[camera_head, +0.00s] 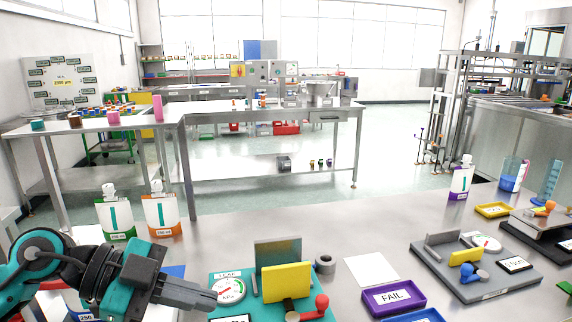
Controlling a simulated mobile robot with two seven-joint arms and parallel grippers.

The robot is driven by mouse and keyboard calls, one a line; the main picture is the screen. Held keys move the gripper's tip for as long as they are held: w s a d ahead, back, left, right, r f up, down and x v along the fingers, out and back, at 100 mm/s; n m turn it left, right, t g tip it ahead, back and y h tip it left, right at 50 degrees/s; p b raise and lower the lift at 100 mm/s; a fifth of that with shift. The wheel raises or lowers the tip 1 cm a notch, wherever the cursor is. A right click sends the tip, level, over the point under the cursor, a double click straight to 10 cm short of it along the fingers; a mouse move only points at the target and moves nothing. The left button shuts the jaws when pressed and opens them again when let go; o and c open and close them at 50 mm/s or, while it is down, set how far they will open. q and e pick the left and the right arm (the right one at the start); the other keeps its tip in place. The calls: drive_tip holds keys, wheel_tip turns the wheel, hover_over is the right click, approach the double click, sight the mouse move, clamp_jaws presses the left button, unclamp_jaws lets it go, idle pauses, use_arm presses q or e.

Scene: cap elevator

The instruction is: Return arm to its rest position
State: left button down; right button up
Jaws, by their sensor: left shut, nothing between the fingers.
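My left arm comes in from the lower left of the head view, teal and black. Its left gripper (212,299) is shut with nothing between its fingers. It points right, beside the round dial gauge of a teal test fixture (222,276). I cannot tell whether the fingertips touch the fixture. The fixture carries a yellow block (286,282), a grey upright plate and a red-knobbed lever (321,303). My right gripper is not in view.
A purple FAIL tray (394,298), a white sheet (371,268) and a grey fixture (470,268) lie to the right on the metal table (340,225). Pouches, one green-labelled (114,216) and one orange-labelled (161,213), stand behind my arm. The table's middle back is clear.

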use_arm(q)
drive_tip(key=w+d+r+n+t+h, duration=0.1)
drive_tip(key=w+r+n+t+h, duration=0.25)
drive_tip(key=r+n+t, duration=0.7)
drive_tip(key=w+a+f+n+t+y, duration=0.1)
drive_tip(key=a+f+n+t+y, duration=0.65)
drive_tip(key=f+y, duration=0.6)
drive_tip(key=s+a+f+n+g+y, duration=0.35)
drive_tip(key=s+f+g, duration=0.35)
drive_tip(key=f+g, duration=0.3)
drive_tip(key=s+d+f+m+g+h, duration=0.1)
drive_tip(key=s+f+g, duration=0.2)
drive_tip(key=s+f, duration=0.3)
drive_tip(key=s+d+f+m+g, duration=0.1)
drive_tip(key=s+f+m+g, duration=0.2)
drive_tip(key=s, duration=0.5)
drive_tip(key=w+d+f+t+h, duration=0.2)
drive_tip(key=w+f+t, duration=0.4)
drive_tip(key=f, duration=0.3)
drive_tip(key=shift+w+d+f+n+t, duration=0.15)
drive_tip(key=shift+w+d+n+t, duration=0.2)
drive_tip(key=shift+w+d, duration=0.35)
